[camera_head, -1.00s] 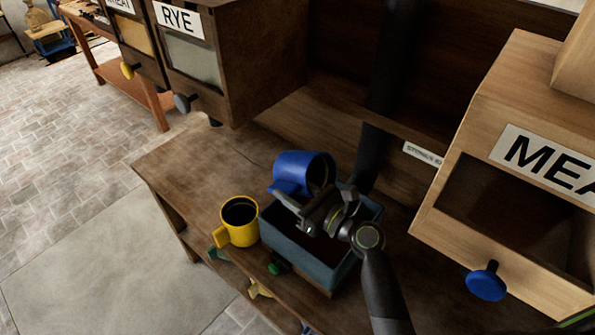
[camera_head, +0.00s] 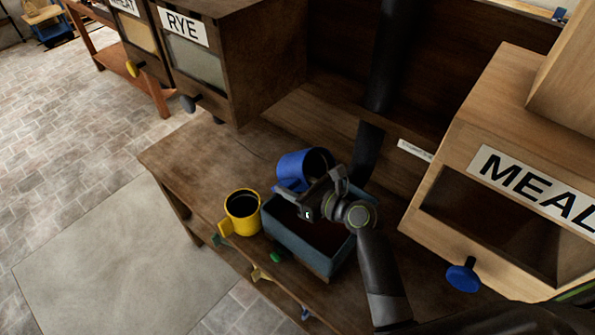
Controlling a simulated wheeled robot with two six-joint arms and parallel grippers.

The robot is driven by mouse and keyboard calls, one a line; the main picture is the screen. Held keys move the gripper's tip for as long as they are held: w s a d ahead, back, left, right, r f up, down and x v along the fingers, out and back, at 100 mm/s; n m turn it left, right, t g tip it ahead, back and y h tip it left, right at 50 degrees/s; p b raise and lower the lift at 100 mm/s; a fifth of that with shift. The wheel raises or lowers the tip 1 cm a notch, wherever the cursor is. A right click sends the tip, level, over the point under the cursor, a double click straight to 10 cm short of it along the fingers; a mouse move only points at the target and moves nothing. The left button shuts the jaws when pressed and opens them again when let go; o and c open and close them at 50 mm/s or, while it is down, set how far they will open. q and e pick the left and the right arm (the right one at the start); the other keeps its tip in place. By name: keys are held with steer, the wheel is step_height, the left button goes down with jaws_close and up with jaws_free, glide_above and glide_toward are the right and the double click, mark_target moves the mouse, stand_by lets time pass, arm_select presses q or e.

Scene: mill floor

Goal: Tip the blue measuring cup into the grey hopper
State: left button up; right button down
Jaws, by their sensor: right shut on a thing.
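The blue measuring cup (camera_head: 295,168) is tilted over the back left part of the grey hopper (camera_head: 290,234), its mouth turned to the right. My right gripper (camera_head: 322,190) is shut on the cup and reaches in over the hopper from the lower right. The gripper hides part of the cup and of the hopper's opening. The hopper is an open box with blue-grey walls and a dark inside. I cannot see any contents leaving the cup. My left gripper is not in view.
A yellow cup (camera_head: 241,212) with a dark inside stands upright just left of the hopper. A wooden MEAL bin (camera_head: 452,178) with a blue knob is at the right, and a RYE bin (camera_head: 240,70) at the back left. The bench (camera_head: 190,158) is clear at its left end.

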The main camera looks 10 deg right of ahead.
steer(key=g+h, duration=0.1)
steer(key=r+g+h, duration=0.1)
steer(key=g, duration=0.2)
steer(key=shift+w+r+h, duration=0.15)
steer(key=shift+r+h, duration=0.15)
steer(key=shift+h, duration=0.1)
steer(key=shift+r+m+g+h, duration=0.15)
steer(key=shift+r+g+h, duration=0.1)
steer(key=shift+g+h, duration=0.55)
steer(key=shift+r+m+g+h, duration=0.2)
steer(key=shift+g+h, duration=0.3)
steer(key=shift+g, duration=0.6)
steer(key=shift+r, duration=2.05)
steer(key=shift+f, duration=0.1)
